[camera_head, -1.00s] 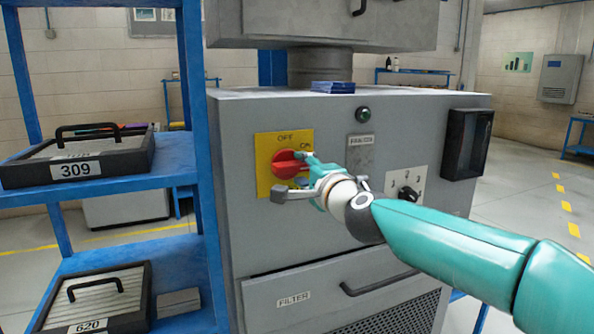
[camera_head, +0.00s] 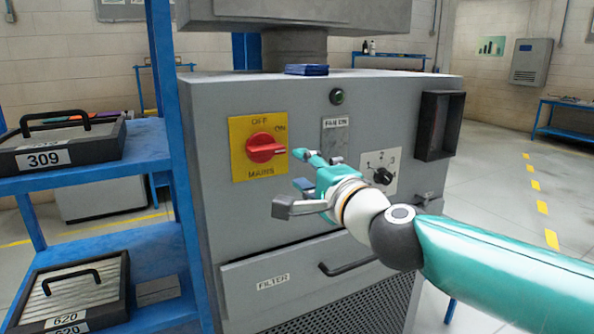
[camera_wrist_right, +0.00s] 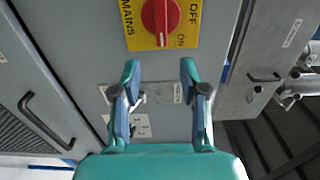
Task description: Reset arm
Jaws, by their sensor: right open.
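My right gripper (camera_head: 290,178) is open and empty in front of the grey machine cabinet (camera_head: 215,215). It is apart from the red MAINS switch (camera_head: 264,148), to the right of and below it in the head view. The switch sits on a yellow plate (camera_head: 242,125) marked OFF and ON, and its handle lies roughly level, pointing toward ON. In the right wrist view the switch (camera_wrist_right: 161,18) is beyond the open fingers (camera_wrist_right: 160,75), with nothing between them. My left gripper is not in view.
A black selector knob (camera_head: 383,176) and a green indicator (camera_head: 337,97) are on the panel. A black open box (camera_head: 440,125) juts out at right. The FILTER drawer (camera_head: 290,285) is below. A blue shelf (camera_head: 95,175) with trays stands close at left.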

